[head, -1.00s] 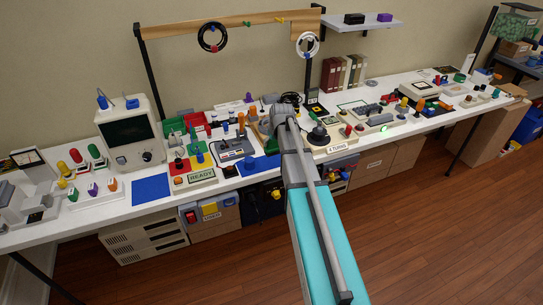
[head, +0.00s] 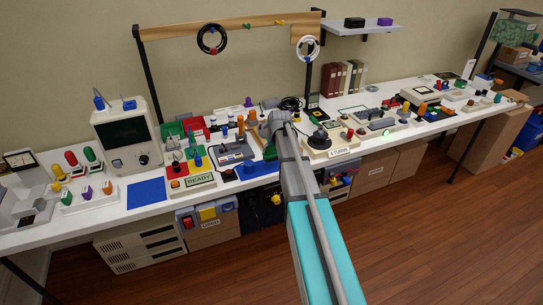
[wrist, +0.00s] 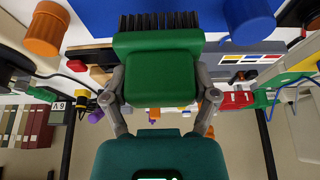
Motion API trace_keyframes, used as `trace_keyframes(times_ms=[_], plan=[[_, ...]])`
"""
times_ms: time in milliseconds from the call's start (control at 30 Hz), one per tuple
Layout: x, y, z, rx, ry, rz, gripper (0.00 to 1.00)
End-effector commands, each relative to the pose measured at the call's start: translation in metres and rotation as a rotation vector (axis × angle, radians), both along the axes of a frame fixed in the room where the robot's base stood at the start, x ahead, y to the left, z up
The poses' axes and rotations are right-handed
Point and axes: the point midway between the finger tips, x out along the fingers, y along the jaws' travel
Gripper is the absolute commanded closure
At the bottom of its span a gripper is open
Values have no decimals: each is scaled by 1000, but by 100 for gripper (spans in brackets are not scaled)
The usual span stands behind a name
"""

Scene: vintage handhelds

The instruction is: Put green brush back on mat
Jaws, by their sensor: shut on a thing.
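My gripper (wrist: 160,98) is shut on the green brush (wrist: 158,72), with one finger on each side of its block. The brush's dark bristles point away from my palm, towards a blue mat (wrist: 92,14) at the top of the wrist view. I cannot tell whether the bristles touch the mat. In the head view my gripper is mostly hidden behind my arm, and a bit of the green brush (head: 270,152) shows beside it. The blue mat (head: 256,168) lies on the table just in front of it.
A blue cylinder (wrist: 249,20) and an orange cylinder (wrist: 46,28) stand close to the brush. A grey console (head: 235,153) is to the left, and a joystick box (head: 320,145) to the right. Another blue mat (head: 146,192) lies bare farther left.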

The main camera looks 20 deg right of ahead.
Motion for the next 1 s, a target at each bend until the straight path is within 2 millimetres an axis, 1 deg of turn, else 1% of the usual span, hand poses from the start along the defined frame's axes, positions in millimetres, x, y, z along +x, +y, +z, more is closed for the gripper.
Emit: trace_keyframes(times_ms=[200, 500, 633, 1000], plan=[[10, -2, -14, 0, 0, 0, 85], [8, -2, -37, 0, 0, 0, 85], [8, -2, -40, 0, 0, 0, 85], [7, -2, -40, 0, 0, 0, 85]])
